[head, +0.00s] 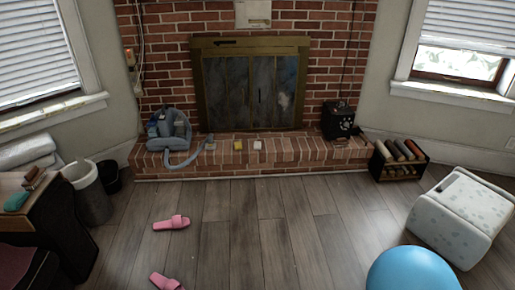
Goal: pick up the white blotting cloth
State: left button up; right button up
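A small white piece (257,145), which looks like the white blotting cloth, lies on the brick hearth (290,158) in front of the fireplace. It is too small in the head view to tell its folds or weave. A small yellow piece (238,146) lies just left of it, apart from it. Neither of my grippers is in view.
A blue-grey machine with a hose (177,137) stands on the hearth's left; a black box (338,120) stands on its right. Pink slippers (171,222) lie on the floor. A blue ball (412,272) and white patterned pouf (458,215) are at right. The middle floor is clear.

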aim_at(256, 144)
jog(key=i+z, duration=0.4)
jog(key=i, duration=2.3)
jog(key=i+l+u, duration=0.15)
jog(key=i, duration=0.55)
jog(key=i+l+u, duration=0.15)
jog(key=i+u, duration=0.25)
jog(key=i+l+u, duration=0.35)
jog(key=i, duration=0.25)
jog(key=i+l+u, duration=0.4)
jog(key=i+j, duration=0.05)
